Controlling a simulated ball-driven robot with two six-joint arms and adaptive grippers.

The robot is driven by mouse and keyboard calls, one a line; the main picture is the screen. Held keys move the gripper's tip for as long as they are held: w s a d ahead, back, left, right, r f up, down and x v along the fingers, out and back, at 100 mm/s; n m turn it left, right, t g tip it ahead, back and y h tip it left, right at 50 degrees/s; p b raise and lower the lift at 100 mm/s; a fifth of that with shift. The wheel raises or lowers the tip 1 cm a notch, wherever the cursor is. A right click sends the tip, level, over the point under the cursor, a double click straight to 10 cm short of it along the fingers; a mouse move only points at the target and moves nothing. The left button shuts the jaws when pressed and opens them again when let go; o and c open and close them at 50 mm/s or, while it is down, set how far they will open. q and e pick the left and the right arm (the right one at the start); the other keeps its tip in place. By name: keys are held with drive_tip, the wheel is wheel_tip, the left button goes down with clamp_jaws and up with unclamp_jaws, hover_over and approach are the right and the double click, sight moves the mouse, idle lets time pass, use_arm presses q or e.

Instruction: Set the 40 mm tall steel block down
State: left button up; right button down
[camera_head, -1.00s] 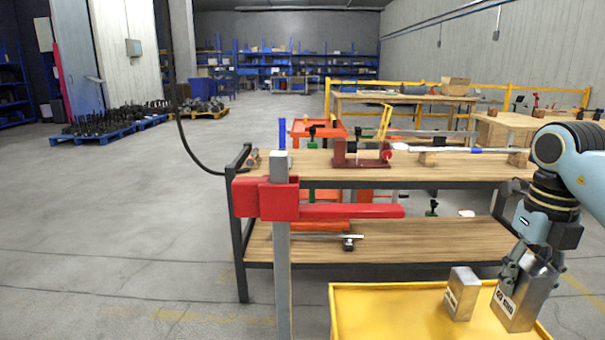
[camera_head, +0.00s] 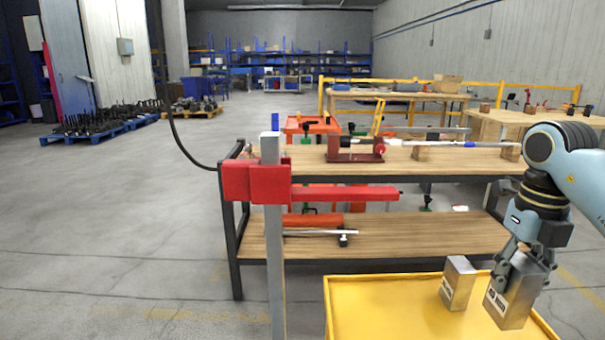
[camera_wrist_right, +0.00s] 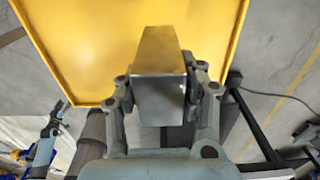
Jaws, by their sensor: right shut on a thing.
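My right gripper (camera_head: 522,262) is shut on a steel block (camera_head: 510,303) at the right end of the yellow tray-like top (camera_head: 385,312). The block is grey, slightly tilted in the picture, with a dark-and-white label on its side. In the right wrist view the block (camera_wrist_right: 160,85) sits between the two fingers, with the yellow surface beyond it. I cannot tell whether its underside touches the yellow surface. A second, smaller-looking labelled steel block (camera_head: 458,283) stands upright on that surface, just left of the held one. The size print is too small to read. My left gripper does not show.
The left part of the yellow top is clear. Behind it stands a wooden workbench (camera_head: 400,240) with a lower shelf. A grey post with a red clamp arm (camera_head: 256,181) rises at the left of the yellow top. A red vise (camera_head: 355,150) sits on the bench.

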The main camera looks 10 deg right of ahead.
wheel_tip(320, 180, up, 7)
drive_tip(key=p, duration=0.6)
drive_tip(key=shift+r, duration=0.1)
wheel_tip(320, 180, down, 7)
drive_tip(key=b, duration=0.6)
drive_tip(key=shift+b, duration=0.4)
wheel_tip(320, 180, up, 7)
drive_tip(key=p, duration=0.7)
drive_tip(key=shift+r, duration=0.15)
drive_tip(key=shift+f+b, duration=3.6)
drive_tip(key=shift+f, duration=0.3)
